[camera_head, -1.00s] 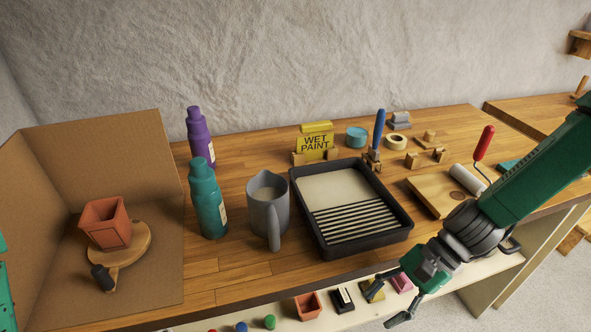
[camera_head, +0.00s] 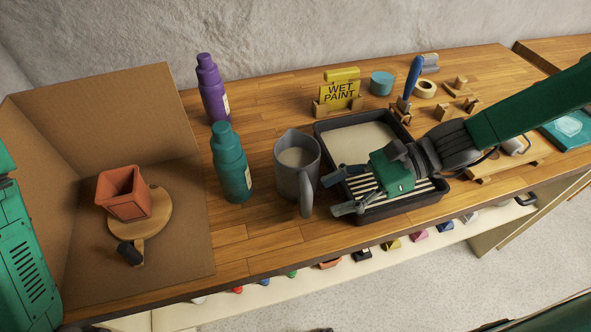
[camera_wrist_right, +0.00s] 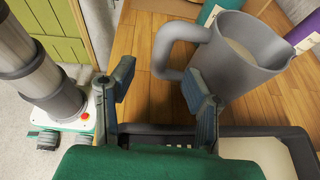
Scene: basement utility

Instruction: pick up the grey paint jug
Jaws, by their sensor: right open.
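The grey paint jug (camera_head: 290,168) stands upright on the wooden workbench, with pale contents visible inside. Its handle faces the bench's front edge. My right gripper (camera_head: 335,193) is open and empty, just right of the handle, above the black paint tray. In the right wrist view the jug (camera_wrist_right: 240,62) is ahead and to the right. Its handle shows beyond the open fingers of my right gripper (camera_wrist_right: 158,86), and one finger overlaps the handle's lower end. I cannot tell whether they touch. Part of my left arm shows at the left edge; its gripper is out of view.
A teal bottle (camera_head: 230,165) stands close left of the jug, with a purple bottle (camera_head: 212,88) behind. The black paint tray (camera_head: 322,130) lies right of the jug. A cardboard booth (camera_head: 165,245) with a terracotta pot (camera_head: 124,193) is at left. A yellow sign (camera_head: 341,92) stands behind.

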